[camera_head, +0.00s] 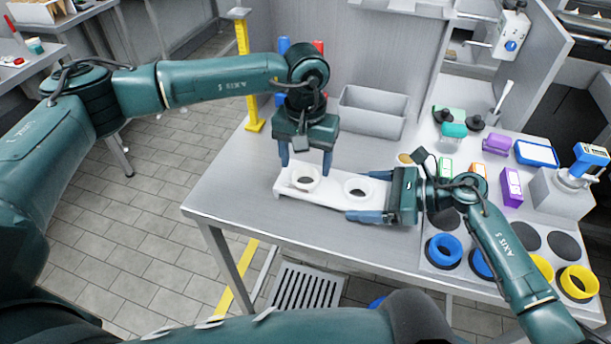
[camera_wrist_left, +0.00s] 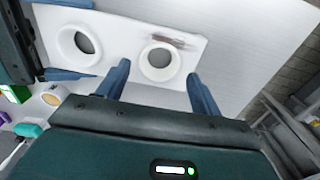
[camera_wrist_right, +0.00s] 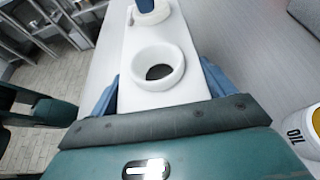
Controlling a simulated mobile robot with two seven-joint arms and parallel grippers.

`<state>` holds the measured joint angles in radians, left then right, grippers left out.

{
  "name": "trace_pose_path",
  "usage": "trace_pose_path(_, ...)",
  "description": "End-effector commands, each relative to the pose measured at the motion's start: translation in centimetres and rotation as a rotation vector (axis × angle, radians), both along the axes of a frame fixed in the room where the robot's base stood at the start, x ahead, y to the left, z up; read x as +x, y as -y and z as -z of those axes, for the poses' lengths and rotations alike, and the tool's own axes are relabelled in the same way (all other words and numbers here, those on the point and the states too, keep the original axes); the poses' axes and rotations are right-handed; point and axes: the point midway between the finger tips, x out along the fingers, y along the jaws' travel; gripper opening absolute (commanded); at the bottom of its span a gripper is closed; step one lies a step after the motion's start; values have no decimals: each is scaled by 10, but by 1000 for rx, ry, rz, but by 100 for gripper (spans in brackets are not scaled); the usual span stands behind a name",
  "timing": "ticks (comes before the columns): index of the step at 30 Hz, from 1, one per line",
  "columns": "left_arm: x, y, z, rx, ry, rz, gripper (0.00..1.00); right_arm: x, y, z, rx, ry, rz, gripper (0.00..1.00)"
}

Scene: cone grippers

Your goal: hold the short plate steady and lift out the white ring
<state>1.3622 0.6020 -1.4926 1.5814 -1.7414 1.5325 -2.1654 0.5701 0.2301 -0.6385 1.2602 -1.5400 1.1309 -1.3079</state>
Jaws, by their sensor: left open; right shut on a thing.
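The short white plate (camera_head: 331,193) lies on the table with two round white rings in it. The left-hand white ring (camera_head: 305,188) is below my left gripper (camera_head: 305,166), whose blue fingers point down, apart. In the left wrist view the ring (camera_wrist_left: 146,72) sits between and just beyond the open fingers. The right-hand white ring (camera_head: 357,198) is near my right gripper (camera_head: 362,196). The right gripper is shut on the plate's right end, one finger along each long side; the right wrist view shows this around the plate (camera_wrist_right: 125,97). Dark openings show inside both rings.
A grey bin (camera_head: 372,122) stands behind the plate. At right are blue rings (camera_head: 444,249), yellow rings (camera_head: 578,283), a purple block (camera_head: 511,187) and dark round pads. A yellow post (camera_head: 243,80) rises at the table's back left. The table left of the plate is clear.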

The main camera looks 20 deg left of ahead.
Motion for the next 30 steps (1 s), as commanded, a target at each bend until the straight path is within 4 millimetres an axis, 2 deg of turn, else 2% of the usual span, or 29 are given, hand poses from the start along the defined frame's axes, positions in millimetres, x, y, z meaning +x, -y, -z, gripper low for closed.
trace_pose_path(6,0,0,18,0,1,1,65,0,0,-1,1,0,0,51)
trace_pose_path(18,0,0,23,1,1,1,65,0,0,-1,1,0,0,51)
trace_pose_path(27,0,0,22,1,1,0,40,0,0,-1,1,0,0,51)
trace_pose_path(30,0,0,22,0,2,0,39,0,0,-1,1,0,0,51)
